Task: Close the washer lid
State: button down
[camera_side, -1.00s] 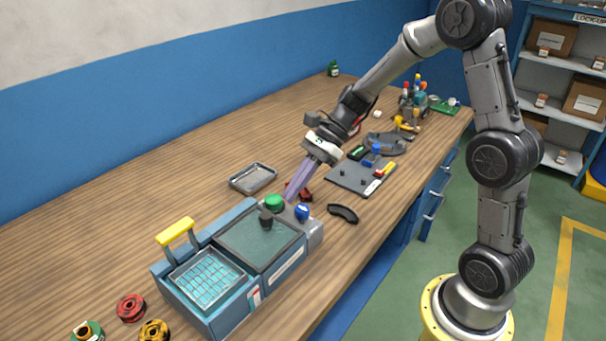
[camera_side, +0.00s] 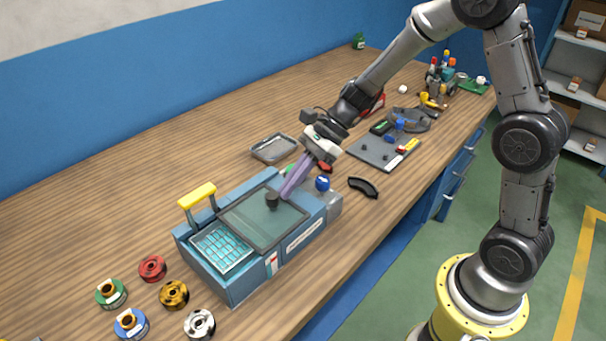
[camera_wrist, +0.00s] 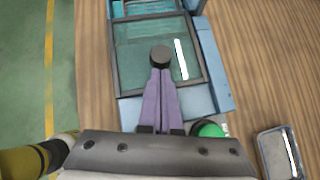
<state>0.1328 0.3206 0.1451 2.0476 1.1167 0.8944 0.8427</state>
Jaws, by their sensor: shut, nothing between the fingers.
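The blue washer (camera_side: 307,236) lies on the bench. Its dark-framed, see-through lid (camera_side: 248,216) lies flat over the right part of the tub. The left part stays uncovered and shows a teal grid basket (camera_side: 222,246). A black knob (camera_side: 272,199) stands on the lid; it also shows in the wrist view (camera_wrist: 160,56). My gripper (camera_side: 287,195) is shut, its purple fingers pointing down at the lid just right of the knob. In the wrist view the fingertips (camera_wrist: 161,72) are against or very close to the knob; contact cannot be told.
A yellow handle (camera_side: 197,196) stands at the washer's left end. A blue button (camera_side: 322,184) and a green button (camera_wrist: 210,129) are at its right end. A metal tray (camera_side: 273,148) lies behind, a black curved piece (camera_side: 363,187) to the right, several spools (camera_side: 174,294) in front-left.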

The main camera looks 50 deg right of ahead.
aim_at(257, 225)
jog(key=a, duration=0.9)
jog(key=shift+a, duration=0.15)
jog(key=shift+r, duration=0.15)
